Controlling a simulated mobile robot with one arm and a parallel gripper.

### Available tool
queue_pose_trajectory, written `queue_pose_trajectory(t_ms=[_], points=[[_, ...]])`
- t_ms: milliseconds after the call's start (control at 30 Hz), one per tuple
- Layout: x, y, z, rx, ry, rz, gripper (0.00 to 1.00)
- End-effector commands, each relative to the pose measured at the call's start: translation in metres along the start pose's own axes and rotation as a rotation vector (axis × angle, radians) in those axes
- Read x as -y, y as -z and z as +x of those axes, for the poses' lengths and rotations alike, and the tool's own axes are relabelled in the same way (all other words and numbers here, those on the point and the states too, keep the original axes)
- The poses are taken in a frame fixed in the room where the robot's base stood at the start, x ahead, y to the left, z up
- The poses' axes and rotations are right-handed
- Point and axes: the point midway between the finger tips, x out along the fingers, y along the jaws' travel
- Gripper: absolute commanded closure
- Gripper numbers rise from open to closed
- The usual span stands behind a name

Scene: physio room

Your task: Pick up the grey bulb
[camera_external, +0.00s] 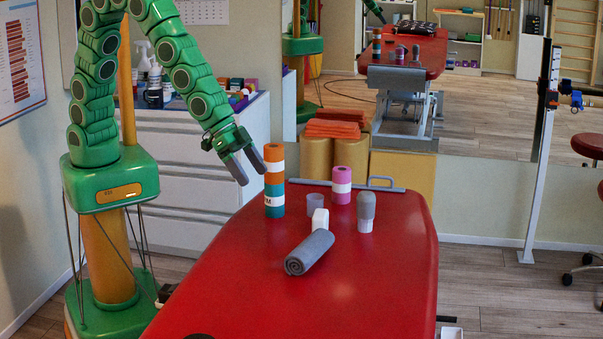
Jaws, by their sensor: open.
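A grey bulb-like object (366,206) with a white lower end stands upright on the red treatment table (345,290), on the right of the group of things there. My gripper (249,172) is open and empty. It points down above the table's far left edge, left of the orange and teal rolls and well to the left of the grey object.
Stacked orange and teal rolls (274,180) stand nearest my gripper. The table's near part is clear.

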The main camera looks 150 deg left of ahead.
Motion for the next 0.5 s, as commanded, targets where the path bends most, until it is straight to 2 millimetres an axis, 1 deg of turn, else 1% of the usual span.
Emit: queue_pose_trajectory(t_ms=[33,200,367,500], points=[[0.011,0.004,0.014,-0.016,0.014,-0.015,0.14],[0.046,0.024,0.052,-0.108,0.059,-0.061,0.14],[0.083,0.037,0.086,-0.188,0.107,-0.099,0.14],[0.117,0.047,0.111,-0.264,0.151,-0.128,0.14]])
